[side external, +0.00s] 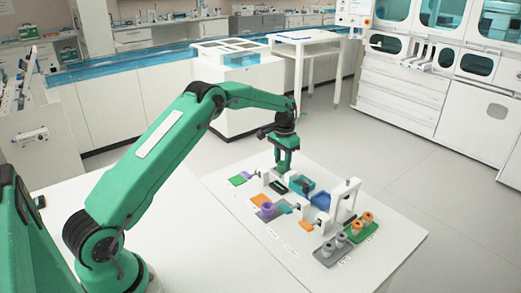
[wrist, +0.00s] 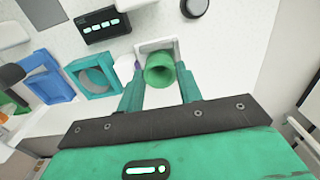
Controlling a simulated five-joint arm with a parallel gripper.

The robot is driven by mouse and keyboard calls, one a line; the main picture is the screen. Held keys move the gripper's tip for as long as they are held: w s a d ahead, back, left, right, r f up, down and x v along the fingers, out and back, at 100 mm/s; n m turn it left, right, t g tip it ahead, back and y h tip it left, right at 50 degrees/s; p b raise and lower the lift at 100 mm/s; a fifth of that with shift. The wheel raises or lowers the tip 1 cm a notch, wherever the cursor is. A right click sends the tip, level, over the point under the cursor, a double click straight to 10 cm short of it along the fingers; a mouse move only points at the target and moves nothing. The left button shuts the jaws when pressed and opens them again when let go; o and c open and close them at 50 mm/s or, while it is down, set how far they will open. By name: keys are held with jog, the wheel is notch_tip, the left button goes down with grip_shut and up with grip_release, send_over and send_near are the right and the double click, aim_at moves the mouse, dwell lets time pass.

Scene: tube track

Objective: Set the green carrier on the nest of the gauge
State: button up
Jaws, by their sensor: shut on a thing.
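The green carrier (wrist: 160,72), a hollow round cup, sits between the two green fingers of my gripper (wrist: 158,88) in the wrist view. The gripper is shut on it. Just beyond the carrier is a white square-edged seat (wrist: 152,46), apparently the nest of the gauge; I cannot tell whether the carrier touches it. A black unit with lit green marks (wrist: 96,25) is close by, at upper left. In the side view my gripper (side external: 283,170) points down at the back of the table, and the carrier cannot be made out against it.
A teal frame (side external: 303,183) and a blue block (side external: 321,201) stand right of my gripper, then a white upright frame (side external: 346,194). A purple carrier (side external: 268,210) stands nearer. A grey rack (side external: 331,251) and a green rack (side external: 362,232) lie at front right.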

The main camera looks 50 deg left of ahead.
jog(key=shift+f, duration=0.1)
dwell(0.4)
jog(key=o, duration=0.8)
jog(key=shift+o, duration=0.4)
jog(key=shift+d, duration=0.1)
jog(key=shift+d, duration=0.1)
notch_tip(320, 180, up, 8)
jog(key=shift+a, duration=0.3)
jog(key=shift+f, duration=0.1)
dwell(0.3)
